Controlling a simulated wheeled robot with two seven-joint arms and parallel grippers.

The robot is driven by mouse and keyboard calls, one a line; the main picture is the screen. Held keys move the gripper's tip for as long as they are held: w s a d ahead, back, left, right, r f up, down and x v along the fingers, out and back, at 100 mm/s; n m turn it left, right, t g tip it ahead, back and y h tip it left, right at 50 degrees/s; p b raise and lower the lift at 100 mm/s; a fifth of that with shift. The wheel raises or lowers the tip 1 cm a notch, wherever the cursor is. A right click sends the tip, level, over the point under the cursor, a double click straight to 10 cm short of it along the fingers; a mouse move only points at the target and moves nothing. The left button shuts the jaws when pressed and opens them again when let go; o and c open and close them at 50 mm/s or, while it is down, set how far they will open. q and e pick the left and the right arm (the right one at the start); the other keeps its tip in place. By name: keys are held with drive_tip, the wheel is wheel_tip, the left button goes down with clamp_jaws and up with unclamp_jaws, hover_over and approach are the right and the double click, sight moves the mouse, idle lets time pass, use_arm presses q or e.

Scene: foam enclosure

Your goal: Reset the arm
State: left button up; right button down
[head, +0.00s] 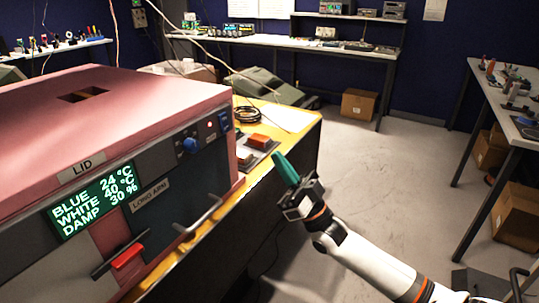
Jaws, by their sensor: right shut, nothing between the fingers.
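My right arm comes in from the lower right, white with orange and black bands. Its gripper (281,160) has green fingers, which are closed together and hold nothing. The fingertips point up and left, in front of the yellow table's right end and near a small box with red-orange buttons (258,141). I cannot tell whether they touch anything. My left gripper is out of view.
A pink-topped enclosure (110,102) marked LID fills the left, with a green-lit display (95,200), a red handle (127,256) and a metal bar handle (203,217). It stands on a yellow table (301,127). Grey floor (350,150) lies open beyond. A side bench (490,100) stands right.

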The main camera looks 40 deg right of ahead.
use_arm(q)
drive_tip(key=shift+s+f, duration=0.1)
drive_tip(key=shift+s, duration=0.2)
use_arm(e)
drive_tip(key=shift+s+d+f, duration=0.1)
drive_tip(key=shift+s+f, duration=0.1)
drive_tip(key=shift+s, duration=0.05)
